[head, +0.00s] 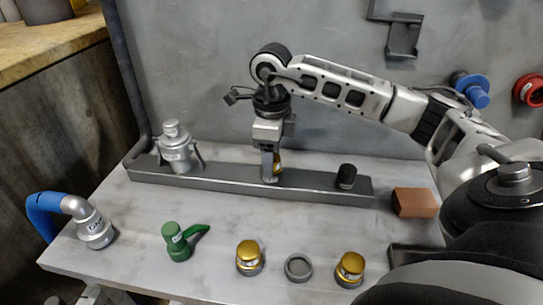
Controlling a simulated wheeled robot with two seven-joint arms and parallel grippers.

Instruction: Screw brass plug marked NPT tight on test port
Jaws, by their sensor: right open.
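My right gripper (270,170) points straight down at the middle of the dark grey manifold bar (225,182). Its fingers are open around or beside a small brass-coloured piece (278,167) at the bar's top. The fingers hide most of this piece and the port under it, so I cannot tell how it is seated or read any mark. Two brass plugs with grey lower rims stand on the bench front, one near the middle (249,256) and one to the right (350,268). Their marks are too small to read. My left gripper does not show.
A silver coupling (175,147) and a black cap (346,177) sit on the bar. A silver fitting with blue hose (92,228), a green lever fitting (177,242), a grey ring (298,268) and a brown block (414,203) are on the bench. A grey wall stands behind.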

